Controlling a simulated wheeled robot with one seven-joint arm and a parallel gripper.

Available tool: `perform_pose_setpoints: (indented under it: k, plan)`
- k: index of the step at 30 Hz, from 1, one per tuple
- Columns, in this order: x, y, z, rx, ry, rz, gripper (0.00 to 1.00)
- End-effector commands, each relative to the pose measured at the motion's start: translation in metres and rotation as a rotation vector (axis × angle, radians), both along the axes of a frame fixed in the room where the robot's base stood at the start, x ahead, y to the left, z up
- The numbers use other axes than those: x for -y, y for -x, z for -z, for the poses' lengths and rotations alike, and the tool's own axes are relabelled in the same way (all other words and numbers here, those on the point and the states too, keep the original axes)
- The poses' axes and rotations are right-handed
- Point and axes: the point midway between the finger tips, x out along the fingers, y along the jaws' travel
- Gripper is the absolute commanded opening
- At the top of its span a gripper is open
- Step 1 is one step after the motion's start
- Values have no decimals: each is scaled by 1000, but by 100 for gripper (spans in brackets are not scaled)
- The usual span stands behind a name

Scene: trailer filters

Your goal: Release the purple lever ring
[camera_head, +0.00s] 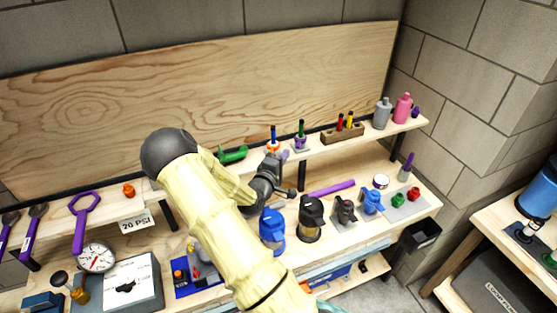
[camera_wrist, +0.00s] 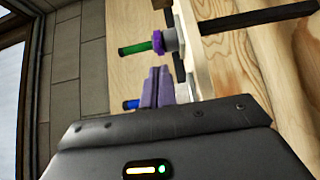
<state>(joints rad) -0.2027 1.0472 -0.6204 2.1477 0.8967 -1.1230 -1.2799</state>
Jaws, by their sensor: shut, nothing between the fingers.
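The purple lever ring (camera_head: 300,142) sits around the base of a green-handled lever on the upper shelf. It also shows in the wrist view (camera_wrist: 158,41), with the green handle (camera_wrist: 135,48) pointing left from it. My gripper (camera_head: 284,155) is at the shelf edge, just left of and below the purple ring. In the wrist view, my purple-grey fingers (camera_wrist: 157,86) are together and empty, apart from the ring. A blue-handled lever (camera_head: 274,134) with an orange ring stands to the left. In the wrist view, only its blue tip (camera_wrist: 131,104) shows beside my fingers.
A wooden holder (camera_head: 343,135) with red and yellow handles stands to the right on the shelf. A green object (camera_head: 232,154) lies to the left. Several filter units, including a blue one (camera_head: 272,231), stand on the bench below. My arm hides part of the bench.

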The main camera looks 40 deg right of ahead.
Motion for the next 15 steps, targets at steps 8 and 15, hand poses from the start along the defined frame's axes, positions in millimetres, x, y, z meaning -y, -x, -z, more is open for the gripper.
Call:
perform_pose_setpoints:
  k: [8, 15]
  plan:
    - [32, -17, -2, 0, 0, 0, 0]
    - [35, -19, 0, 0, -1, -2, 0]
